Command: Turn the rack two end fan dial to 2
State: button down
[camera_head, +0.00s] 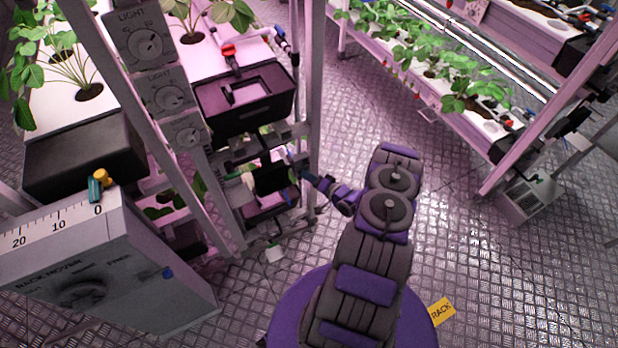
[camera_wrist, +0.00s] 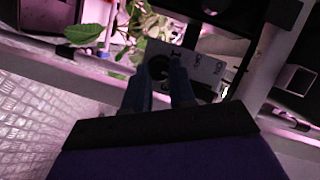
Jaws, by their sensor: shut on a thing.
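In the wrist view, a dark round dial (camera_wrist: 157,70) sits on a light grey panel (camera_wrist: 206,70) with small dark marks. My gripper (camera_wrist: 160,78) has its two dark fingers on either side of the dial, shut on it. The dial's pointer and setting are too dark and small to read. In the head view, my arm reaches left to the lower end of the near rack (camera_head: 312,100). The fan dial and my fingertips are not clear there, among dark parts of the rack.
Dials marked LIGHT (camera_head: 145,44) are on the near rack's end post. A black bin (camera_head: 245,115) is beside them. A grey rack-mover box (camera_head: 110,265) stands at lower left. Another plant rack (camera_head: 510,165) is at right. The metal floor between is clear. Leaves (camera_wrist: 150,50) hang near my fingers.

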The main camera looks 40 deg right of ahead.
jog(key=shift+d, duration=0.2)
jog(key=c, duration=0.9)
grip_release()
jog(key=shift+d+f, duration=0.1)
jog(key=p+v, duration=0.4)
jog(key=v, duration=1.3)
jog(key=shift+s+f, duration=0.1)
jog(key=shift+s, duration=0.15)
jog(key=shift+w, duration=0.1)
